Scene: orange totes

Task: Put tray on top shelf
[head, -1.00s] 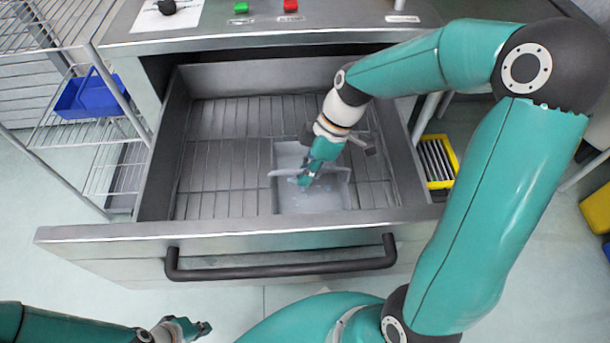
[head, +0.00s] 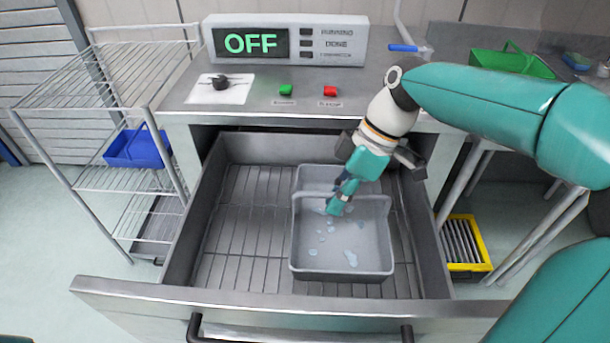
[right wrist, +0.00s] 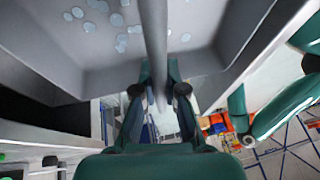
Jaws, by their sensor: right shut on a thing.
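The grey tray (head: 340,262) has a bar handle across its middle and several pale blue flecks on its floor. It is over the open drawer (head: 180,230) and appears raised off the drawer's rack. My right gripper (head: 335,205) is shut on the tray's handle. In the right wrist view the handle (right wrist: 154,45) runs between the fingers (right wrist: 158,95), with the tray (right wrist: 95,65) beyond. The wire rack's top shelf (head: 110,75) stands at the left and looks empty. My left gripper is out of view.
A blue bin (head: 137,148) sits on the rack's middle shelf. A panel reading OFF (head: 285,40), a black knob (head: 220,83) and green and red buttons are on the counter. A green basket (head: 512,62) and a yellow-edged crate (head: 466,245) are at the right.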

